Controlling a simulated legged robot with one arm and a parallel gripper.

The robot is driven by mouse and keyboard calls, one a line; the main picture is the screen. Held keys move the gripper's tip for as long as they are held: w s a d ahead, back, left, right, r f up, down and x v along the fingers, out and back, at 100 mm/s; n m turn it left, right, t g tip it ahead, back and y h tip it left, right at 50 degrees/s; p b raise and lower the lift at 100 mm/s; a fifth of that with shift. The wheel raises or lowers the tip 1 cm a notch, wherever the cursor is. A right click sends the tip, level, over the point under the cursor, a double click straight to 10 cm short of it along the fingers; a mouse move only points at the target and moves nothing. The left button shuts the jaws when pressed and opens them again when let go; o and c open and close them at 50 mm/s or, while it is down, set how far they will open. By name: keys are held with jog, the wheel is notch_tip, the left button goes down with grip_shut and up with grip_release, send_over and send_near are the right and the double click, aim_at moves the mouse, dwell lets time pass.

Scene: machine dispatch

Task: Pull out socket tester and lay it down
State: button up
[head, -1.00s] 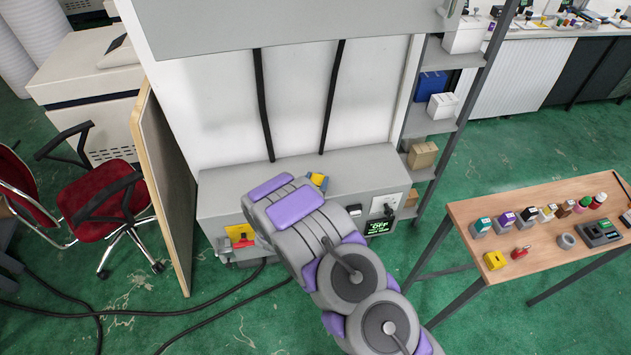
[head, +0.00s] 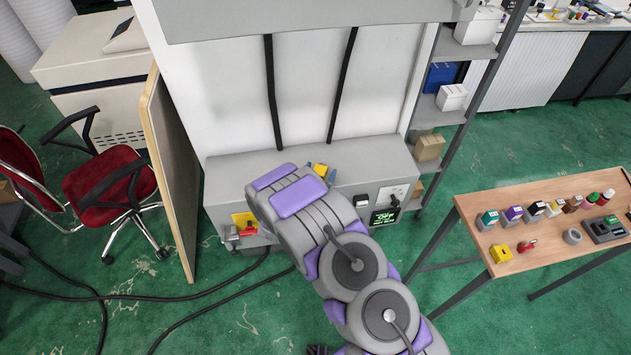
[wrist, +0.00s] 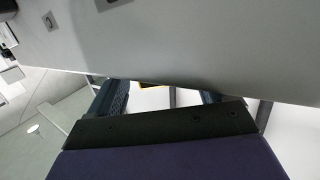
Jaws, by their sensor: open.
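A white socket plate (head: 398,190) is on the right of the grey machine's front panel. A small black piece (head: 394,201) sits at it; I take it for the socket tester, but it is too small to be sure. My gripper (wrist: 158,92) shows in the wrist view with two dark fingers apart, under a broad grey surface (wrist: 170,45). A thin yellow-orange edge (wrist: 152,87) shows between the fingers; I cannot tell what it belongs to. The socket plate stands clear to the right of my arm.
The grey machine (head: 228,180) has a red-and-yellow switch (head: 245,222) and a lit green display (head: 384,218). A wooden table (head: 545,245) with several small items stands at right. A board (head: 170,180) and a red chair (head: 105,190) stand left. Black cables (head: 200,305) cross the floor.

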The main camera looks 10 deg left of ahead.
jog(key=p+v, duration=0.1)
jog(key=v, duration=1.6)
jog(key=shift+d+p, duration=0.35)
